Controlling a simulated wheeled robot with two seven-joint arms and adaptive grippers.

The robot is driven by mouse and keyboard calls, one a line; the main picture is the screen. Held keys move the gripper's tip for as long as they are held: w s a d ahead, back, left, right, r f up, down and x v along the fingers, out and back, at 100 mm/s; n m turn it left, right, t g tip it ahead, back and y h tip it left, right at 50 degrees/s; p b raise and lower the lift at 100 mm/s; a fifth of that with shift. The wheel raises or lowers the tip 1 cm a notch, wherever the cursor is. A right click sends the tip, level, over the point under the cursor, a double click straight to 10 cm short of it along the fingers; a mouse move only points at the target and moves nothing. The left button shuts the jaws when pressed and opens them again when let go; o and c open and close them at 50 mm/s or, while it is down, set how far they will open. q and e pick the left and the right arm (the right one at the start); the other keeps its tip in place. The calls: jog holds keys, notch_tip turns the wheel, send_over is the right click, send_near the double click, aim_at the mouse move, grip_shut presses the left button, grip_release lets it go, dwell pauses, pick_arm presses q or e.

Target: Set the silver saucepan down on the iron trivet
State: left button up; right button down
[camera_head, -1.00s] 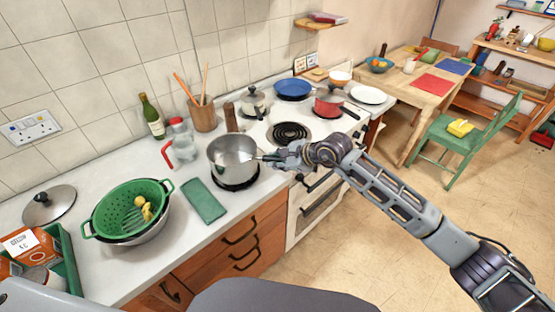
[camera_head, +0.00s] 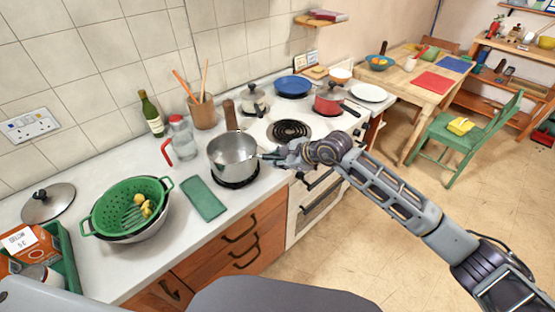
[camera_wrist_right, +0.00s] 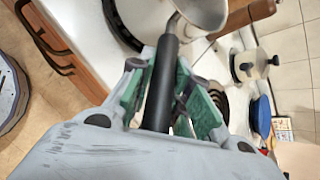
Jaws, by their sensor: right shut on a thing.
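The silver saucepan (camera_head: 232,152) is upright and empty on the left of the stove, directly over the dark iron trivet (camera_head: 237,184). Only the trivet's near edge shows below the pan; the rest is hidden. I cannot tell whether the pan's base touches it. My right gripper (camera_head: 272,157) is shut on the pan's handle, to the right of the pan. In the right wrist view the black handle (camera_wrist_right: 161,85) lies between the green fingers, with part of the pan (camera_wrist_right: 207,10) at the top. My left gripper is not in view.
A green cloth (camera_head: 204,198) and a green colander (camera_head: 125,205) are left of the pan. A glass jug (camera_head: 182,139) and a pepper mill (camera_head: 230,115) stand behind it. The stove's coil burner (camera_head: 290,131), a lidded pot (camera_head: 254,101) and a red pan (camera_head: 329,100) are to the right.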

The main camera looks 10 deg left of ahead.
jog(key=shift+f+b, duration=0.3)
jog(key=shift+b, duration=0.1)
dwell(0.8)
jog(key=c, duration=1.3)
grip_release()
jog(key=shift+o, duration=0.3)
jog(key=shift+f, duration=0.15)
jog(key=v, duration=1.2)
jog(key=shift+a, duration=0.1)
